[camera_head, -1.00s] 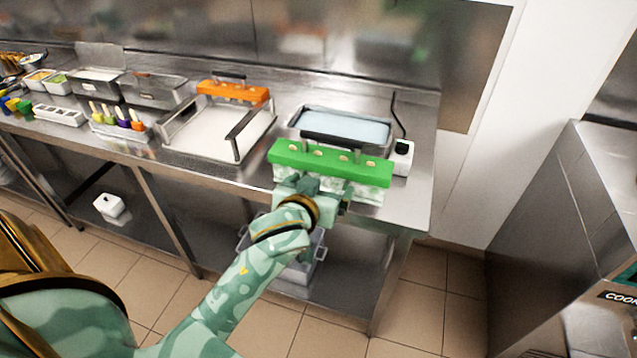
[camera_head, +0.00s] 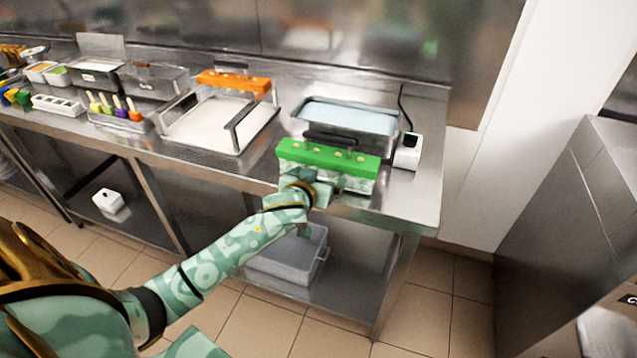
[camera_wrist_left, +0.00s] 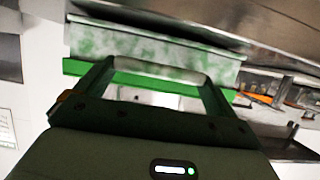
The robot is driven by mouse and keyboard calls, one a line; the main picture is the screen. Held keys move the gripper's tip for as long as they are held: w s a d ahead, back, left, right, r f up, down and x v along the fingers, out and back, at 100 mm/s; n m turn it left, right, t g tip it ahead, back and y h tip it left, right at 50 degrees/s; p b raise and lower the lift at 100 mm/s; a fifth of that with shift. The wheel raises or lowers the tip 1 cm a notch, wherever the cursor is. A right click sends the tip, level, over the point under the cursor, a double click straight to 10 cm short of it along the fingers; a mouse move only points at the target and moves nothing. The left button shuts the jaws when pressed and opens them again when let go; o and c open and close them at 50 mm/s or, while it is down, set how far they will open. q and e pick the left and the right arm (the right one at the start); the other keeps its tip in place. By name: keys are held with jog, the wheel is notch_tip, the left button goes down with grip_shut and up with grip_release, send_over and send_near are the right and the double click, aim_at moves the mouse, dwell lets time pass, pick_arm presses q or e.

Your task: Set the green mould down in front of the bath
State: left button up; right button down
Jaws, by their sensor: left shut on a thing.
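The green mould (camera_head: 328,157) has a green top with small pale stick ends and a frosty, mottled lower body. It is at the front of the steel counter, just in front of the bath (camera_head: 345,115), a steel tub of pale blue liquid. My left gripper (camera_head: 318,183) is shut on the mould from its near side. In the left wrist view, the mould (camera_wrist_left: 150,48) fills the space past the fingers (camera_wrist_left: 158,80). I cannot tell whether its underside touches the counter. My right gripper is not in view.
A white device (camera_head: 408,151) with a cable stands right of the bath. Left of it is a white-floored tray (camera_head: 207,122) with an orange mould (camera_head: 234,82) at its back. A grey bin (camera_head: 287,255) is on the shelf below. The counter ends at the right.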

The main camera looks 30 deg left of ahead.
pick_arm(q)
jog(key=shift+f, duration=0.2)
jog(key=o, duration=1)
jog(key=shift+f, duration=0.1)
jog(key=shift+c, duration=0.2)
jog(key=p+v, duration=0.3)
jog(key=v, duration=0.9)
